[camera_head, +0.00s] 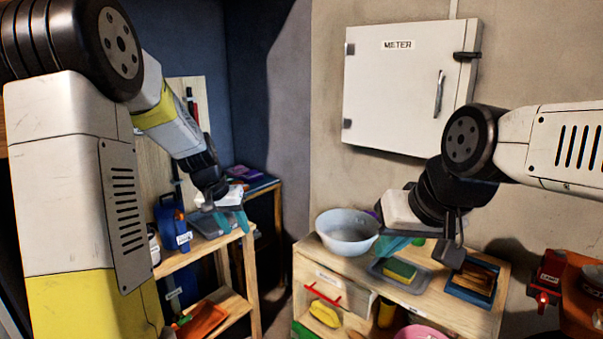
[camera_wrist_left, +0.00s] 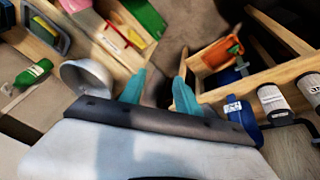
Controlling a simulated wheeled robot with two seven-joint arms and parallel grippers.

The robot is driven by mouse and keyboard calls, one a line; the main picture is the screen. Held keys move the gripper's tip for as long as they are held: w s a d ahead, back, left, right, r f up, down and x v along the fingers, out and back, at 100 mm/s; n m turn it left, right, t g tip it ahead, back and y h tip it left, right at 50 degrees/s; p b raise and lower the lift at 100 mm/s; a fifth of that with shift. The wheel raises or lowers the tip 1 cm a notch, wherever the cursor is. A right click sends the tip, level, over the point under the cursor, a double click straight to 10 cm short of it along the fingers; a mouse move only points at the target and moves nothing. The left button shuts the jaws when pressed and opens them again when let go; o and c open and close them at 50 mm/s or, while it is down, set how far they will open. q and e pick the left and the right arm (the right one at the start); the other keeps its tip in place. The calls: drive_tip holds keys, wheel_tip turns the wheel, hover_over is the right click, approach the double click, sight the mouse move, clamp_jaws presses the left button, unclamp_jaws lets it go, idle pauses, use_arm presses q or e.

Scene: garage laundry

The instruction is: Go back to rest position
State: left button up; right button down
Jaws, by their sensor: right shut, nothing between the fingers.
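My left gripper (camera_head: 232,220) hangs in front of the wooden shelf on the left in the head view. Its two teal fingers stand apart, and in the left wrist view (camera_wrist_left: 158,88) the gap between them is empty. My right gripper (camera_head: 398,243) is above the low wooden cabinet (camera_head: 440,312), near the grey bowl and the sponge tray. Its teal fingers are shut with nothing between them. They are partly hidden behind the gripper's own body.
The cabinet top holds a grey bowl (camera_head: 347,234), a yellow-green sponge (camera_head: 399,271) on a tray and a blue-framed tray (camera_head: 471,279). A wooden shelf (camera_head: 178,262) with a blue jug (camera_head: 173,222) stands left. A meter box (camera_head: 405,85) hangs on the wall.

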use_arm(q)
drive_tip(key=s+d+r+t, duration=0.1)
drive_tip(key=s+r, duration=0.5)
drive_tip(key=s, duration=0.7)
drive_tip(key=s+d+r+t, duration=0.1)
drive_tip(key=s+r, duration=0.5)
drive_tip(key=s, duration=0.6)
drive_tip(key=shift+s+d+n, duration=0.3)
drive_tip(key=shift+s+d, duration=0.05)
drive_tip(key=shift+d, duration=0.4)
